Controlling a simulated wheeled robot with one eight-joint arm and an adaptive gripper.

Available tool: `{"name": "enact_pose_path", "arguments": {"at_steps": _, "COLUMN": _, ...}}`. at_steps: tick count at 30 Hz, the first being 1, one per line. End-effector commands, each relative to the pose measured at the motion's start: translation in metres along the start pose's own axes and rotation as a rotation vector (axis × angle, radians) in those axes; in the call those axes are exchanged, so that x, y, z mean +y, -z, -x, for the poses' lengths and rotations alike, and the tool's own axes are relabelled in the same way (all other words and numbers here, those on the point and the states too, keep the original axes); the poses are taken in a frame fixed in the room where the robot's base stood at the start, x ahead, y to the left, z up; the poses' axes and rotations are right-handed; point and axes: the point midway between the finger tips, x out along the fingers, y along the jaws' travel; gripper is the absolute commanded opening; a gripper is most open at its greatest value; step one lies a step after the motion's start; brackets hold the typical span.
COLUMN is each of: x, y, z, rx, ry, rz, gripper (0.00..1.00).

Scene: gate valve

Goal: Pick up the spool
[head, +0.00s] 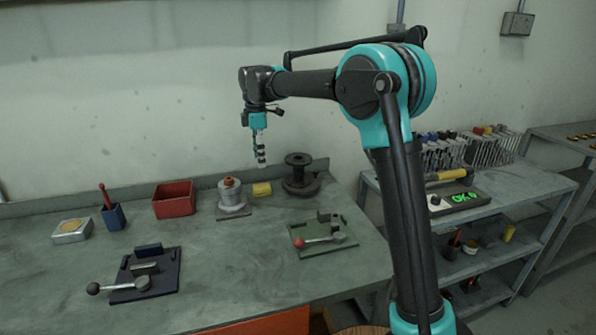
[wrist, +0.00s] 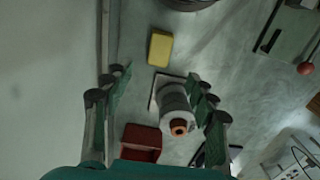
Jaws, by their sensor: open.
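The spool (head: 298,172) is a dark, flanged piece standing upright at the back right of the bench. A dark round piece sits at its foot; I cannot tell whether the two are joined. A flanged edge at the top of the wrist view (wrist: 190,3) looks like the spool, mostly cut off. My gripper (head: 261,160) points down, open and empty, well above the bench and left of the spool. In the wrist view its fingers (wrist: 164,88) are spread apart, with a grey cylinder below between them.
The grey cylinder (head: 230,190) with an orange top stands on a plate. A yellow block (head: 262,189) lies between it and the spool. A red bin (head: 174,200) is further left. A green fixture (head: 323,235) with a red-knobbed lever is in front. The bench's middle front is clear.

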Motion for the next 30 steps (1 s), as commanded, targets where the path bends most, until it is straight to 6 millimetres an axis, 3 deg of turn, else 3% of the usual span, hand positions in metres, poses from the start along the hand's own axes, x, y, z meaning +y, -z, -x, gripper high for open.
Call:
{"name": "enact_pose_path", "arguments": {"at_steps": 5, "x": 0.000, "y": 0.000, "z": 0.000, "rx": 0.000, "ry": 0.000, "rz": 0.000, "gripper": 0.58}}
{"name": "enact_pose_path", "arguments": {"at_steps": 8, "x": 0.000, "y": -0.006, "z": 0.004, "rx": 0.000, "ry": 0.000, "rz": -0.019, "gripper": 0.69}}
{"name": "enact_pose_path", "arguments": {"at_steps": 11, "x": 0.000, "y": -0.036, "z": 0.025, "rx": 0.000, "ry": 0.001, "rz": -0.127, "gripper": 0.81}}
{"name": "enact_pose_path", "arguments": {"at_steps": 15, "x": -0.005, "y": -0.092, "z": 0.065, "rx": 0.002, "ry": 0.003, "rz": -0.348, "gripper": 0.98}}
{"name": "enact_pose_path", "arguments": {"at_steps": 18, "x": -0.011, "y": -0.120, "z": 0.086, "rx": 0.003, "ry": 0.003, "rz": -0.466, "gripper": 1.00}}
{"name": "enact_pose_path", "arguments": {"at_steps": 20, "x": -0.013, "y": -0.129, "z": 0.091, "rx": 0.003, "ry": 0.004, "rz": -0.505, "gripper": 1.00}}
{"name": "enact_pose_path", "arguments": {"at_steps": 23, "x": -0.014, "y": -0.133, "z": 0.086, "rx": 0.003, "ry": 0.004, "rz": -0.526, "gripper": 1.00}}
{"name": "enact_pose_path", "arguments": {"at_steps": 30, "x": -0.014, "y": -0.132, "z": 0.040, "rx": 0.003, "ry": 0.004, "rz": -0.523, "gripper": 1.00}}
